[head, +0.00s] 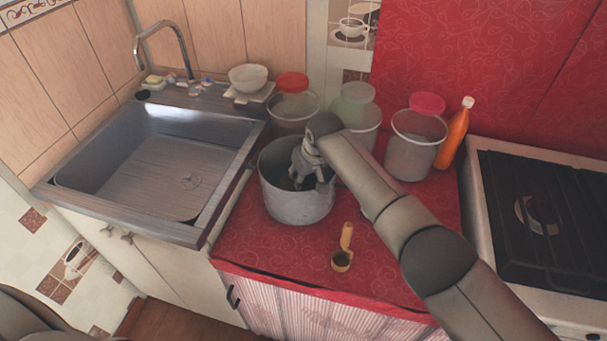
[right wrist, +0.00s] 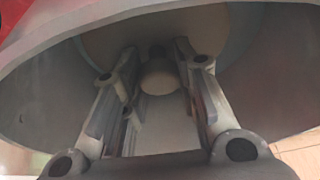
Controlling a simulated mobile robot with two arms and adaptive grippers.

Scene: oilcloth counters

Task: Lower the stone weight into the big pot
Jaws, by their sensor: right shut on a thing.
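The big pot (head: 298,207) is a grey metal pot standing upright on the red oilcloth counter, right of the sink. My right arm comes over it from the right, and my right gripper (head: 300,178) points down inside its mouth. In the right wrist view the pot wall (right wrist: 60,85) curves around the fingers. The stone weight (right wrist: 159,80), a pale rounded piece with a darker top, is between the two fingers, which are shut on it. In the head view the weight is hidden by the gripper and pot. Whether it touches the pot's bottom I cannot tell. My left gripper is not in view.
A small scoop (head: 342,259) lies in front. The sink (head: 150,175) is left, the stove (head: 545,215) right.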

